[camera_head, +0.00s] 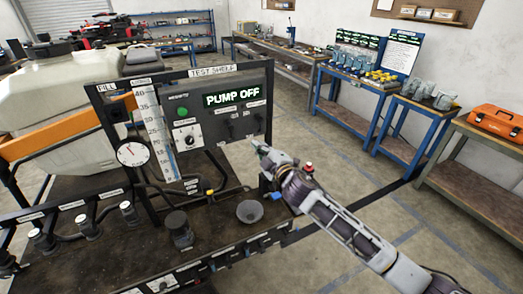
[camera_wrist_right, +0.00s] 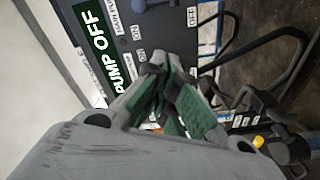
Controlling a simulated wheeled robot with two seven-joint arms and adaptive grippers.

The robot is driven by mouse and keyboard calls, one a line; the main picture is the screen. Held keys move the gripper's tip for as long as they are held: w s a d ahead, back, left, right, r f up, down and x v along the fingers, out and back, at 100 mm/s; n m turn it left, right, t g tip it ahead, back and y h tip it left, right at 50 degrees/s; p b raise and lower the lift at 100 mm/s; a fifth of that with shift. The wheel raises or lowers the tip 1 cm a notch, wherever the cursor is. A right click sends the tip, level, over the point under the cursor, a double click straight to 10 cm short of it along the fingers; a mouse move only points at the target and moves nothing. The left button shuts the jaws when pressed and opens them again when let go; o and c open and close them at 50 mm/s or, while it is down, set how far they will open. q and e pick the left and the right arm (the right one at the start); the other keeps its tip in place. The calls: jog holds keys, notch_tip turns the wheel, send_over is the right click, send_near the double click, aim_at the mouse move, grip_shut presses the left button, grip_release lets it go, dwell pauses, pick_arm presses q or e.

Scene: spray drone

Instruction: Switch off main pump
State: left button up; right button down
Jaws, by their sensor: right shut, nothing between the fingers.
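The dark control panel (camera_head: 216,108) stands upright on the test bench. My right gripper (camera_head: 257,144) is shut and empty, just in front of the panel's lower right corner. In the right wrist view its green-padded fingers (camera_wrist_right: 172,95) are together beside the panel and hide part of it. My left gripper is not in view.
A gauge (camera_head: 132,153) and a scale (camera_head: 155,120) are left of the panel. A grey bowl (camera_head: 250,211) and dark fittings stand on the bench. A white tank (camera_head: 60,95) is behind left. Blue tables and an orange toolbox (camera_head: 497,121) stand right, with open floor between.

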jog(key=shift+s+d, duration=0.3)
jog(key=shift+s, duration=0.25)
